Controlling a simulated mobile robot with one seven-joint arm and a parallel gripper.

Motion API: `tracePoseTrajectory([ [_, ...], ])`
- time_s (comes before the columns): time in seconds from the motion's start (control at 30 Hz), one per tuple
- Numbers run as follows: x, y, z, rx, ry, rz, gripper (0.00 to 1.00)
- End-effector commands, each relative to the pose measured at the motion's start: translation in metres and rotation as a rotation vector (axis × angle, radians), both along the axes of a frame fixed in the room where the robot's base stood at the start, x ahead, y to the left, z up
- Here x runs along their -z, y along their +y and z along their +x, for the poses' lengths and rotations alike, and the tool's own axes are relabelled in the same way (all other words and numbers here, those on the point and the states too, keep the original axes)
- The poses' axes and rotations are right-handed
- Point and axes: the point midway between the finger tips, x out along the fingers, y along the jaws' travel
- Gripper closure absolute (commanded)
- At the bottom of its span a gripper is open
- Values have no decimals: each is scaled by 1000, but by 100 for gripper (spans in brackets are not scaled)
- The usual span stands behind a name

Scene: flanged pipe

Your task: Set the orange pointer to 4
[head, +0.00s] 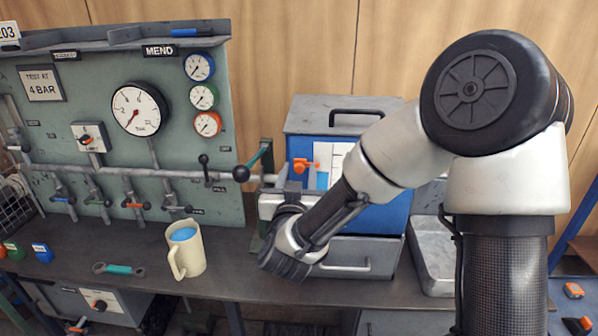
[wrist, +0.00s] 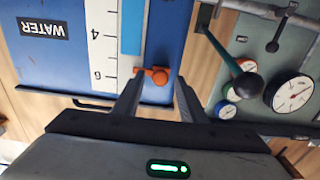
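The orange pointer (wrist: 157,75) is on the blue tank front beside a white scale (wrist: 101,35), with its tip toward the scale at about the 6 mark. The wrist view is upside down, so the 4 lies lower on the tank than the 6. The pointer also shows in the head view (head: 305,165), near the tank's top. My gripper (wrist: 159,80) is open, its two dark fingers on either side of the pointer. I cannot tell whether they touch it. In the head view my arm hides part of the tank.
A blue sight strip (wrist: 132,25) runs beside the scale. A black-knobbed lever (wrist: 240,75) and the gauge panel (head: 60,110) stand close beside the tank. A mug (head: 186,250) and a wrench (head: 118,268) are on the bench. A grey tray (head: 432,250) is right of the tank.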

Motion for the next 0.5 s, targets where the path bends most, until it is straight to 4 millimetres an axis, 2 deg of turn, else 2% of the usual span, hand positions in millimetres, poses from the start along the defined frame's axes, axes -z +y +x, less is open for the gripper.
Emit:
tracePoseTrajectory([
  [0.07, 0, 0, 0, 0, 0, 0, 65],
  [0.27, 0, 0, 0, 0, 0, 0, 99],
  [0.5, 3, 0, 0, 0, 0, 0, 100],
])
